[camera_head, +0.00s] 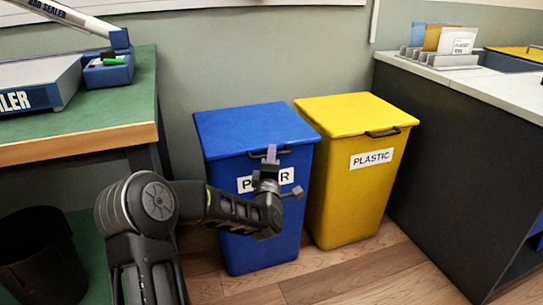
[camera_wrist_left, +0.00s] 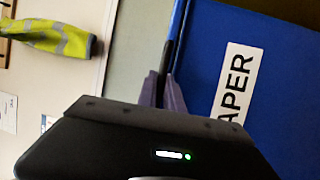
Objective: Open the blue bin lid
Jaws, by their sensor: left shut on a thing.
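The blue bin (camera_head: 262,245) stands on the floor with a white label reading PAPER, partly covered by my wrist. Its blue lid (camera_head: 250,127) lies flat and closed on top. The dark lid handle (camera_head: 285,151) is at the front edge. My left gripper (camera_head: 271,154) reaches up in front of the bin and is shut on the handle. In the left wrist view, the pale purple fingers (camera_wrist_left: 161,90) are around the dark handle (camera_wrist_left: 168,55), beside the blue bin front (camera_wrist_left: 290,60). My right gripper is in neither view.
A yellow bin (camera_head: 345,205) labelled PLASTIC stands close on the right. A green-topped workbench (camera_head: 110,110) is on the left, with a black bin (camera_head: 40,260) below. A dark counter (camera_head: 450,150) stands at the right. Wooden floor is open in front.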

